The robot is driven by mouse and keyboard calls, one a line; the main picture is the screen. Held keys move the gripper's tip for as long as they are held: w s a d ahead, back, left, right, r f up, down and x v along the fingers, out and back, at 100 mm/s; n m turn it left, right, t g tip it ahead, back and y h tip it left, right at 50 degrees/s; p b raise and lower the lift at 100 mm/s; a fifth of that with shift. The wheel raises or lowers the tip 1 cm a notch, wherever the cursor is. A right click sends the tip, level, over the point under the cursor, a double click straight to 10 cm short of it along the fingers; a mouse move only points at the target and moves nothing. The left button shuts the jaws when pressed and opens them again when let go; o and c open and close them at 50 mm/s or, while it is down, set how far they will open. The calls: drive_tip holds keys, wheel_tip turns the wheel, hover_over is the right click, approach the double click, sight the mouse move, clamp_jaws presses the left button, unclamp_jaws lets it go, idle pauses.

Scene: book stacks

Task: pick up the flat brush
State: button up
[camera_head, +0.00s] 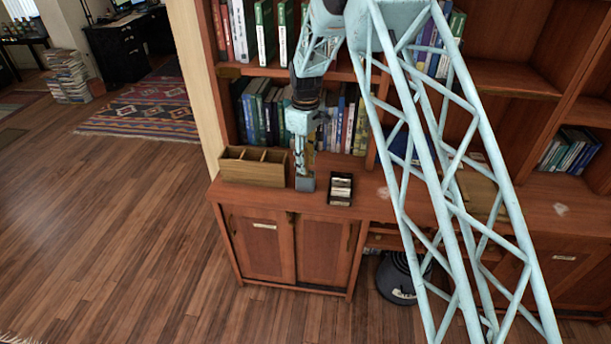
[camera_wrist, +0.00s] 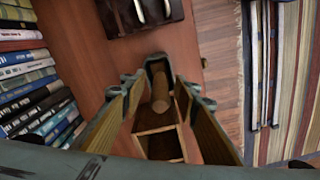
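In the wrist view, a brown round handle (camera_wrist: 160,96), which looks like the flat brush's, stands between the two fingers of my gripper (camera_wrist: 161,86). Its bristles are not visible. The handle rises from a small grey square cup (camera_wrist: 157,62). The fingers appear spread, with a gap on each side of the handle. In the head view, my gripper (camera_head: 302,164) points down just above the grey cup (camera_head: 305,183) on the cabinet top. The brush cannot be made out there.
A wooden compartment box (camera_head: 252,170) stands just left of the cup. A black tray (camera_head: 340,189) with light items lies to its right. Shelved books (camera_head: 262,115) stand close behind my gripper. The cabinet's front edge is close; the floor (camera_head: 120,230) at left is open.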

sight(306, 149)
drive_tip(key=shift+f, duration=1.35)
drive_tip(key=shift+c, duration=0.3)
drive_tip(key=c, duration=0.9)
drive_tip(key=shift+r, duration=0.15)
drive_tip(key=shift+r, duration=4.85)
